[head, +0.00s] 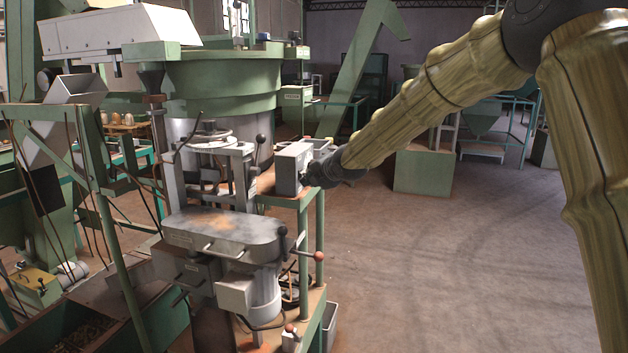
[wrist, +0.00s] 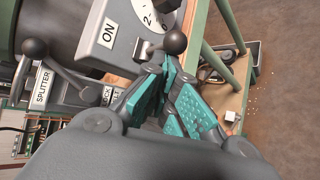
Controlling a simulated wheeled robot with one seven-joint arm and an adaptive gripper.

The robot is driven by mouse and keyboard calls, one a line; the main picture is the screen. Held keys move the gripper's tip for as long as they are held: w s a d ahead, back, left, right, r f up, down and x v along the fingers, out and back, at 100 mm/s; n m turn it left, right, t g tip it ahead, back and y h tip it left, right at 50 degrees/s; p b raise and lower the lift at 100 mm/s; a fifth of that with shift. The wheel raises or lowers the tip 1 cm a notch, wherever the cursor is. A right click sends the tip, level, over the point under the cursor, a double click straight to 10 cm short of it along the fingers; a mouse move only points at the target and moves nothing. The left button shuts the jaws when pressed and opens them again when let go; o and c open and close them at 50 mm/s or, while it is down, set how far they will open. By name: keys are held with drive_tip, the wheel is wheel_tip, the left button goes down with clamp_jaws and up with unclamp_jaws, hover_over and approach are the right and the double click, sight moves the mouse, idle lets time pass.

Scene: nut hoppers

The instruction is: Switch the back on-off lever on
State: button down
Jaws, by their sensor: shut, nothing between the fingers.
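The on-off lever shows in the wrist view as a dark ball knob (wrist: 175,41) on a short stem, at the face of a light grey box (wrist: 122,38) marked ON with a numbered dial. In the head view the box (head: 288,168) stands on a green frame behind the front machine; the lever is not clear there, with my arm's end close by. My gripper (wrist: 170,68), dark with teal pads, is shut and empty. Its fingertips are right by the knob and stem; I cannot tell whether they touch. In the head view my gripper (head: 311,172) is at the box's right side.
A second ball-knobbed lever (wrist: 36,49) and a SPLITTER label (wrist: 42,88) are left of the box. The front machine's grey table (head: 225,232) has several levers around it. A large green hopper (head: 222,80) stands behind. The floor (head: 430,270) at right is open.

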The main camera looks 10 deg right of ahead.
drive_tip(key=shift+r, duration=0.2)
idle(2.0)
drive_tip(key=shift+r, duration=0.15)
drive_tip(key=shift+w+a+r+p, duration=0.1)
drive_tip(key=shift+r+p, duration=0.55)
drive_tip(key=shift+r, duration=0.05)
drive_tip(key=shift+r, duration=0.2)
drive_tip(key=s+r+p, duration=0.3)
drive_tip(key=s+r, duration=0.3)
drive_tip(key=s, duration=0.1)
drive_tip(key=shift+d+r, duration=0.2)
drive_tip(key=shift+d, duration=0.05)
